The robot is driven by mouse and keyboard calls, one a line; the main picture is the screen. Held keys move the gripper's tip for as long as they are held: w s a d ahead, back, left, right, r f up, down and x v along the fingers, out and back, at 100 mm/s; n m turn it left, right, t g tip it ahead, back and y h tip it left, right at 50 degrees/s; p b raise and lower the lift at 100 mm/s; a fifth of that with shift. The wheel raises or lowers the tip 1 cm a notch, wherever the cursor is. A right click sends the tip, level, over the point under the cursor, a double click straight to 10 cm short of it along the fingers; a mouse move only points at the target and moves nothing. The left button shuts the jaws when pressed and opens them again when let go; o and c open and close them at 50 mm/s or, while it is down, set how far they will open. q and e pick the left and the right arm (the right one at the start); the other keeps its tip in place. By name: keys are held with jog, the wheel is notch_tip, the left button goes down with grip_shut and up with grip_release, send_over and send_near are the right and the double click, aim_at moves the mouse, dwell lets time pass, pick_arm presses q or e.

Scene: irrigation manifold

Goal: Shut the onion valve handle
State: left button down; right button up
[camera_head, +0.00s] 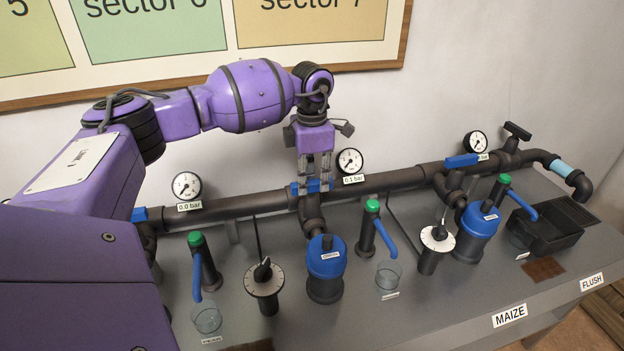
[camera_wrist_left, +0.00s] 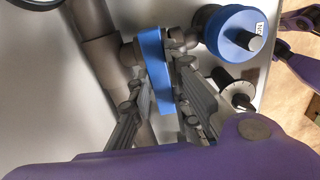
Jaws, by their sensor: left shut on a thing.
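A blue valve handle (camera_head: 313,187) sits on the dark pipe at the middle branch, above the middle blue-topped filter (camera_head: 326,257). The small label on that filter is too small to read, so I cannot confirm which crop it serves. My left gripper (camera_head: 315,178) points down over this handle and is shut on it. My right gripper cannot be made out clearly.
Other blue handles sit at the left (camera_head: 139,214) and right (camera_head: 462,160) of the pipe. Gauges (camera_head: 349,161), dial posts (camera_head: 264,280), green-topped taps (camera_head: 372,206) and cups (camera_head: 388,274) crowd the bench. A black tray (camera_head: 545,232) stands at the right. A purple part of mine shows at the wrist view's right edge.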

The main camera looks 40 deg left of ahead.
aim_at(312, 182)
pick_arm(q)
jog(key=shift+r, duration=0.1)
pick_arm(e)
jog(key=shift+s+f, duration=0.15)
pick_arm(q)
jog(key=c, duration=1.6)
grip_release()
jog(key=shift+c, duration=0.2)
pick_arm(e)
jog(key=shift+s, duration=0.1)
pick_arm(q)
notch_tip(312, 182, up, 12)
notch_tip(312, 182, up, 3)
jog(key=shift+f+p, duration=0.1)
jog(key=shift+p, duration=0.75)
pick_arm(e)
jog(key=w+r, duration=0.2)
jog(key=r, duration=0.1)
jog(key=shift+w+t, duration=0.1)
jog(key=shift+t, duration=0.2)
jog(key=shift+f, duration=0.1)
